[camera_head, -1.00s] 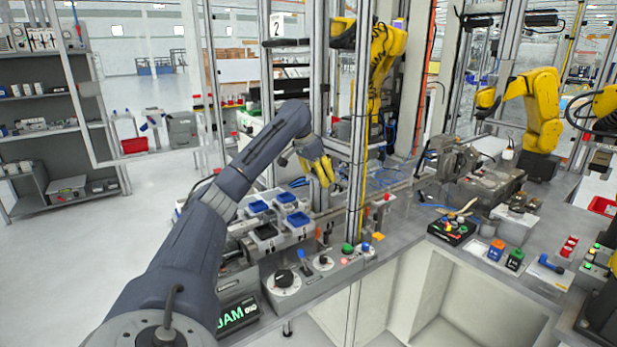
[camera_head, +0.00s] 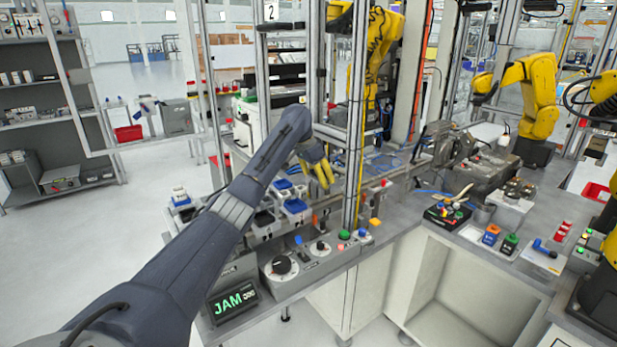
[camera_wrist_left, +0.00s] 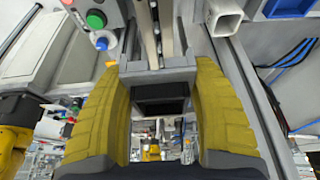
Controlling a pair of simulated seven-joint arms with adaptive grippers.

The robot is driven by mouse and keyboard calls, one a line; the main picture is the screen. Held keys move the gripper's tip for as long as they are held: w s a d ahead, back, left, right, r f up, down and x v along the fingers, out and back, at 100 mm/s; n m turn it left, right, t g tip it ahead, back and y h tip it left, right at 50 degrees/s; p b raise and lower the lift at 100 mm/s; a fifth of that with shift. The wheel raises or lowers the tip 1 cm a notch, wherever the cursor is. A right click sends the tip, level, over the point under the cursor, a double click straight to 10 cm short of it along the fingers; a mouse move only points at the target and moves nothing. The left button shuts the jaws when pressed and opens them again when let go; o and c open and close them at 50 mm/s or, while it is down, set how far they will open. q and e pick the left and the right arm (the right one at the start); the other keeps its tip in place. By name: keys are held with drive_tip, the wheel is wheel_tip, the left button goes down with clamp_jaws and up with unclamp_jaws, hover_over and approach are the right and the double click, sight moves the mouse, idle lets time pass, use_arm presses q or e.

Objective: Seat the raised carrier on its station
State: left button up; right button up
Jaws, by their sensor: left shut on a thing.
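My left gripper (camera_head: 322,172) has yellow fingers and reaches over the bench rail, left of the tall vertical posts. In the left wrist view its two fingers (camera_wrist_left: 158,85) are shut on the carrier, a grey block (camera_wrist_left: 158,75) with a dark rectangular opening. The carrier's far edge lies close to a pair of pale rails (camera_wrist_left: 150,35). I cannot tell whether it touches them. In the head view the carrier is hidden or too small to make out. I cannot single out its station. My right gripper is not in view.
Grey holders with blue trays (camera_head: 295,206) stand beside my left forearm. A tall aluminium post (camera_head: 355,130) rises just right of the gripper. A control panel with a black knob (camera_head: 281,266) and a screen reading JAM (camera_head: 234,303) lie in front.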

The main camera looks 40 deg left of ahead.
sight(321, 199)
use_arm(q)
drive_tip(key=shift+f, duration=3.35)
drive_tip(key=shift+w+d+f, duration=0.1)
drive_tip(key=shift+w+d, duration=0.05)
drive_tip(key=shift+w, duration=0.2)
drive_tip(key=shift+f, duration=0.8)
drive_tip(key=o, duration=1.5)
drive_tip(key=shift+r, duration=3.5)
